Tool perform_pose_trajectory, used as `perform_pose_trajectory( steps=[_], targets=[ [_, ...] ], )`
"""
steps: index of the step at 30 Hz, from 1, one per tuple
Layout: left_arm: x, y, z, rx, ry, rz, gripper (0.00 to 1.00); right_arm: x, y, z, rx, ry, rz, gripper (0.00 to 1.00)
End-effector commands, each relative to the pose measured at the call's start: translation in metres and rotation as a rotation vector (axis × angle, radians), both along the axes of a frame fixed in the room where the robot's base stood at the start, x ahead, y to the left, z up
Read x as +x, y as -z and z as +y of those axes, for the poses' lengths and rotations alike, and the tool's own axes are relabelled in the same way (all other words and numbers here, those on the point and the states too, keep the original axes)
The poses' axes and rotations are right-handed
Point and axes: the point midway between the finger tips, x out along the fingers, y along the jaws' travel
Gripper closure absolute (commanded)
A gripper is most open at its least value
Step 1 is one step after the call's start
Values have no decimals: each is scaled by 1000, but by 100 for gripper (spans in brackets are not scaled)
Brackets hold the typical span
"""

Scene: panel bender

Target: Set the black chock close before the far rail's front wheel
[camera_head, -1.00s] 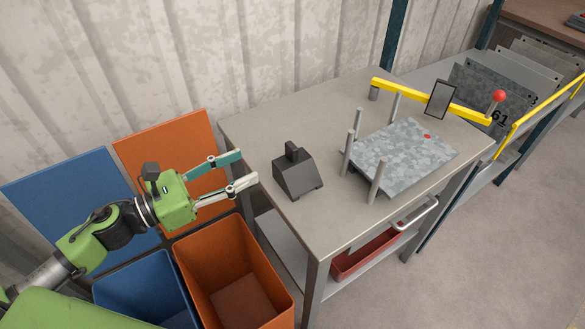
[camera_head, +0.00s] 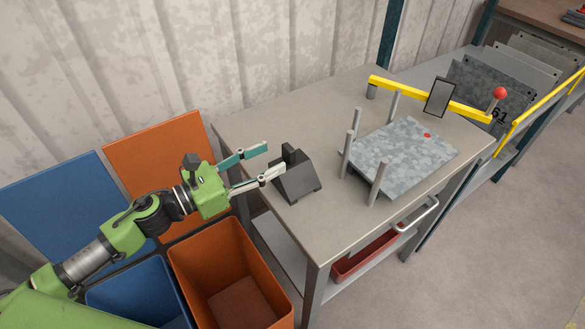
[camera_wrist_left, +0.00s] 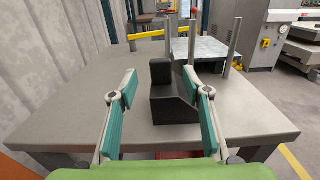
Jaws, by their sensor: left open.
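The black chock (camera_head: 300,184), a dark wedge-like block with an upright lug, stands on the grey table near its left end. My left gripper (camera_head: 270,161) is open and empty, its fingertips just left of the chock's lug in the head view. In the left wrist view the chock (camera_wrist_left: 174,108) appears ahead, between the two open fingers and nearer the right one. I cannot make out a rail with a wheel in these views. My right gripper is not in view.
The table (camera_head: 330,225) has several upright grey posts around a mottled metal sheet (camera_head: 400,155). A yellow bar (camera_head: 400,88) with a black panel and red knob stands behind. Orange (camera_head: 230,270) and blue (camera_head: 140,290) bins stand below the arm.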

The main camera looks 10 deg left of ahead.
Motion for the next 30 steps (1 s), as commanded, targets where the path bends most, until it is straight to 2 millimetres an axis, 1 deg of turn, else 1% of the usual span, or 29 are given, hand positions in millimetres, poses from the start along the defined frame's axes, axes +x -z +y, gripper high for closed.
perform_pose_trajectory(
  steps=[1,8,14,18,21,27,28,29,30],
  targets=[
    [4,-2,-3,1,0,-2,56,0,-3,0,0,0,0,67],
    [11,-1,-11,1,1,-1,56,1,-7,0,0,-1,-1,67],
    [30,-2,-30,-1,1,-1,56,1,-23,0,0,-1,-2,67],
    [41,1,-41,0,0,-1,56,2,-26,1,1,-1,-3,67],
    [44,2,-44,1,1,-1,56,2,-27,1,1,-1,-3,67],
    [44,3,-45,1,1,0,56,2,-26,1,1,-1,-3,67],
    [44,3,-45,1,1,0,58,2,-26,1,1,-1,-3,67],
    [44,3,-45,1,1,0,66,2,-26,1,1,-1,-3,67],
    [44,3,-45,1,1,0,76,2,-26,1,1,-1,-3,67]
  ],
)
